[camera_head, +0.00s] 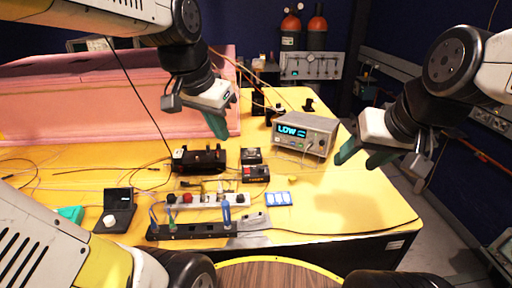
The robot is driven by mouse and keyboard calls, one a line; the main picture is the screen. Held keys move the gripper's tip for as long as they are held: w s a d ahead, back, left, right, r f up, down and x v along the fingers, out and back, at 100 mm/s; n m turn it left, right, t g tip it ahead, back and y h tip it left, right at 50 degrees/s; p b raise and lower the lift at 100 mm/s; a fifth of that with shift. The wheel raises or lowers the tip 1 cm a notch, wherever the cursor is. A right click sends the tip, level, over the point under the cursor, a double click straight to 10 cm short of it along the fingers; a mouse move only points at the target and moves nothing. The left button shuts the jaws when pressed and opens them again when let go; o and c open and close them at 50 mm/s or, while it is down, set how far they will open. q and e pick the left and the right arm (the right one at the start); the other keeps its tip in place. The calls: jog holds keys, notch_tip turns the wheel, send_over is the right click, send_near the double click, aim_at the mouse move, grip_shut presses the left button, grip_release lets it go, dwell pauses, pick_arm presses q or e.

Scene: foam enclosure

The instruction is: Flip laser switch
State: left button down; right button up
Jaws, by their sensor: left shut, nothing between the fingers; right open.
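A grey instrument box (320,144) with a lit display reading "LDW" stands on the yellow table, right of centre. Small controls show on its front, but I cannot tell which one is the laser switch. My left gripper (220,131) is shut and empty, pointing down above the table, to the left of the box and apart from it. My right gripper (358,158) is open and empty, just right of the box, with its teal fingers pointing down and left. No contact with the box is visible.
Black devices (200,160) and small black boxes (256,174) sit mid-table. A rail of upright tools (190,231) lies near the front edge, beside a blue-and-white tray (279,199). A pink foam wall (80,110) stands behind left. The table's right front is clear.

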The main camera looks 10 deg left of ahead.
pick_arm(q)
jog(key=w+d+f+m+g, duration=0.1)
jog(key=w+f+m+g, duration=0.15)
jog(key=w+m, duration=0.5)
jog(key=m+g+y, duration=0.2)
jog(key=m, duration=0.2)
send_over(247, 168)
jog(key=shift+f, duration=1.95)
jog(key=shift+s+f, duration=0.1)
notch_tip(247, 168, down, 14)
jog(key=shift+r, duration=0.1)
jog(key=shift+n, duration=0.25)
